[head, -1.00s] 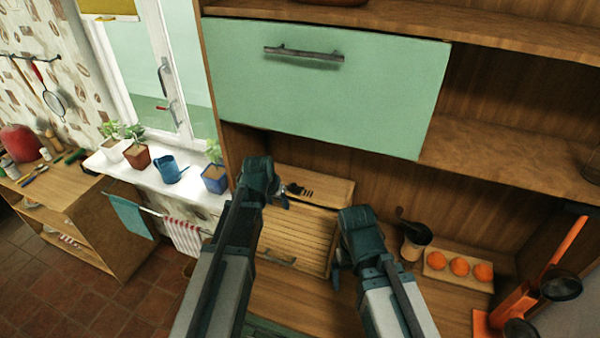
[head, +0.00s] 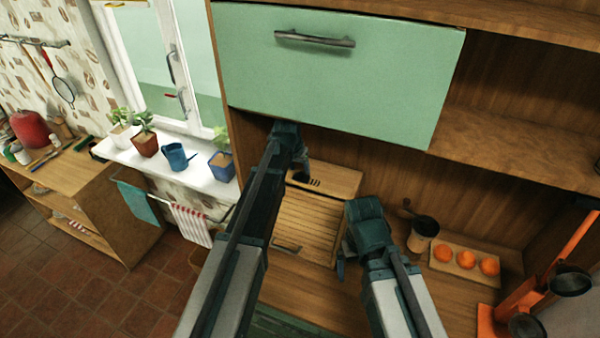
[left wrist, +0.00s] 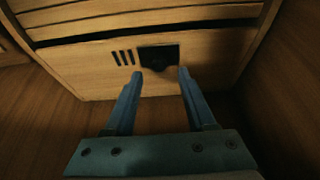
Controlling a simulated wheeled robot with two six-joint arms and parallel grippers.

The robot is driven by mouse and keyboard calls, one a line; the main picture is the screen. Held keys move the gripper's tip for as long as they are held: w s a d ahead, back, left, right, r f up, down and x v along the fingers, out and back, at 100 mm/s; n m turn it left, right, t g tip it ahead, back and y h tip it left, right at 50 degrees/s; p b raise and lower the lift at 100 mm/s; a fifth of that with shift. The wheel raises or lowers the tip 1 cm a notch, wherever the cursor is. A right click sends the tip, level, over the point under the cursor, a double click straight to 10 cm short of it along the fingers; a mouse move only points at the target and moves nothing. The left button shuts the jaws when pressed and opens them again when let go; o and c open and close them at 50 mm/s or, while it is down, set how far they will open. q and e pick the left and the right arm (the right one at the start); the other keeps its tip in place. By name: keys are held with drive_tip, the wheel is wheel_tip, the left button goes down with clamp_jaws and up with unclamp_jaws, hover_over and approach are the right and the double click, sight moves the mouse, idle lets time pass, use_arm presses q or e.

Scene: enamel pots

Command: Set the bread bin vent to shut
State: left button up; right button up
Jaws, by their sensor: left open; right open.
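The wooden bread bin (head: 310,225) stands in the cupboard bay, slatted front toward me. Its flat top panel carries the vent slots (head: 315,183). In the left wrist view, three dark slots (left wrist: 122,57) show left of a dark vent plate (left wrist: 158,52) with a small dark knob on it. My left gripper (left wrist: 160,72) is open, its fingertips on either side of the knob's lower end; whether they touch the panel I cannot tell. In the head view my left gripper (head: 303,170) covers part of the top panel. My right gripper (head: 345,258) is open beside the bin's right side, holding nothing.
A green flap door (head: 335,85) with a bar handle hangs above my left gripper. An orange stand (head: 530,300) is at far right.

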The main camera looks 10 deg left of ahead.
sight(301, 176)
use_arm(q)
drive_tip(key=shift+b+x, duration=0.5)
drive_tip(key=shift+x, duration=0.6)
drive_tip(key=shift+s, duration=0.2)
clamp_jaws()
idle(0.4)
